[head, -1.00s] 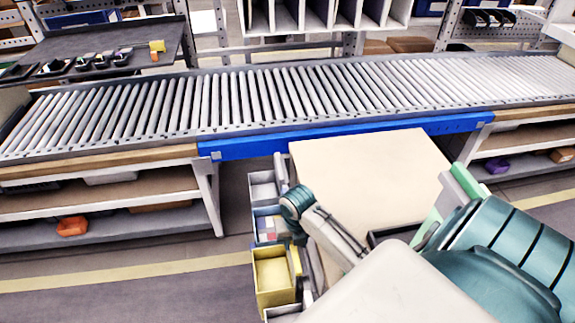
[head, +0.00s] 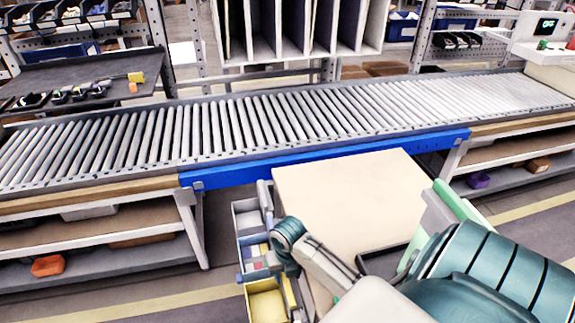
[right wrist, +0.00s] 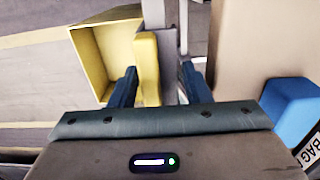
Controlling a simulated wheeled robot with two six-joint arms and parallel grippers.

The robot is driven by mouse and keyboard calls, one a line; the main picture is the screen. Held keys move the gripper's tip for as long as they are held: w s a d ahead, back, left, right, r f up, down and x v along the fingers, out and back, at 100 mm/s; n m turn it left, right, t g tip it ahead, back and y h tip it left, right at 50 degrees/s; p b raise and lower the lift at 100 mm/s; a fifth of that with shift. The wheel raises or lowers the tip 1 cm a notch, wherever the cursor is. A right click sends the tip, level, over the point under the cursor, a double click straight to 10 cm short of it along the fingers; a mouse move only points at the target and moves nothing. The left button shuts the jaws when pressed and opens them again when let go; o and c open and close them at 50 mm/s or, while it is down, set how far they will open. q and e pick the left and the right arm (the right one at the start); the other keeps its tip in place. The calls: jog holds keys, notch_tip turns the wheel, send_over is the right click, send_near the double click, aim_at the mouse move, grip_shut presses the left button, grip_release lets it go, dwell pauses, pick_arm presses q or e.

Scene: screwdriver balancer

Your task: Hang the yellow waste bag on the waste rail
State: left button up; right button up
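A yellow open-topped box-shaped bag (head: 266,306) is at the side of the pale-topped cart, low in the head view. It also shows in the right wrist view (right wrist: 105,58), with an upright yellow block (right wrist: 147,68) at its right edge. My right gripper (right wrist: 159,70) is over this edge, its two blue fingers apart. The yellow block and a grey bar (right wrist: 170,45) lie between the fingers; a gap shows at the right finger. Whether the bar is the waste rail, I cannot tell. The fingertips are hidden in the head view. My left gripper is not in view.
A blue block (right wrist: 290,108) is at the right in the wrist view. Floor left of the cart is free.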

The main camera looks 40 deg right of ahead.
jog(key=shift+o, duration=1.3)
notch_tip(320, 180, up, 11)
jog(key=shift+f, duration=0.1)
